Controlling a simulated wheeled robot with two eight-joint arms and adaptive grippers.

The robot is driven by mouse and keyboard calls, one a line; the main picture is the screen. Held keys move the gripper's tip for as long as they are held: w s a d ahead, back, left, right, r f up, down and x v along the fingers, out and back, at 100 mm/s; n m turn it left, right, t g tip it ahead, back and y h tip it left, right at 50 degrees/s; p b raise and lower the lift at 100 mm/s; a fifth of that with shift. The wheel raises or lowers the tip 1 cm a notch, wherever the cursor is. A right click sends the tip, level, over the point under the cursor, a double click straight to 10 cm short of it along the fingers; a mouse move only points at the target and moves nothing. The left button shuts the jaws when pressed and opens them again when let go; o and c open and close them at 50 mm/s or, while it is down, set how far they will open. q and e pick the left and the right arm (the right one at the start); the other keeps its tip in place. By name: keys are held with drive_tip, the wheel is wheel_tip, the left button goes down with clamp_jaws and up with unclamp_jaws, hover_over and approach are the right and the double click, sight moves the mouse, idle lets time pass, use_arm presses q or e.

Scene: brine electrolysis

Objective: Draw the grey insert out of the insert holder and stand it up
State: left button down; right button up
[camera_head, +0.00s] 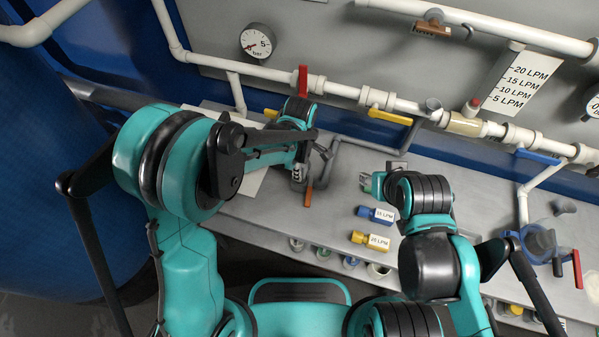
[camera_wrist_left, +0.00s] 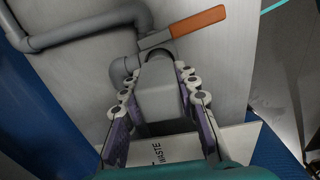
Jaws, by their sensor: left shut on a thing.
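My left gripper (camera_head: 299,172) is over the bench by the grey pipe, its fingers pointing down. In the left wrist view its two fingers (camera_wrist_left: 158,100) are closed on the sides of a smooth grey block-shaped body (camera_wrist_left: 160,100), which I take for the grey insert; I cannot tell it apart from the insert holder for certain. The block is right below a grey pipe elbow and a valve with an orange handle (camera_wrist_left: 183,27). My right gripper (camera_head: 367,183) is low over the bench, pointing left; its jaws are too small to read.
A blue 15 LPM insert (camera_head: 376,215) and a yellow 20 LPM insert (camera_head: 371,241) lie on the grey bench (camera_head: 265,218). Several small round items line its front edge. White pipes with valves (camera_head: 345,91) run behind.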

use_arm(q)
drive_tip(key=shift+r, duration=0.1)
drive_tip(key=shift+r+p, duration=1.65)
drive_tip(key=shift+r, duration=0.65)
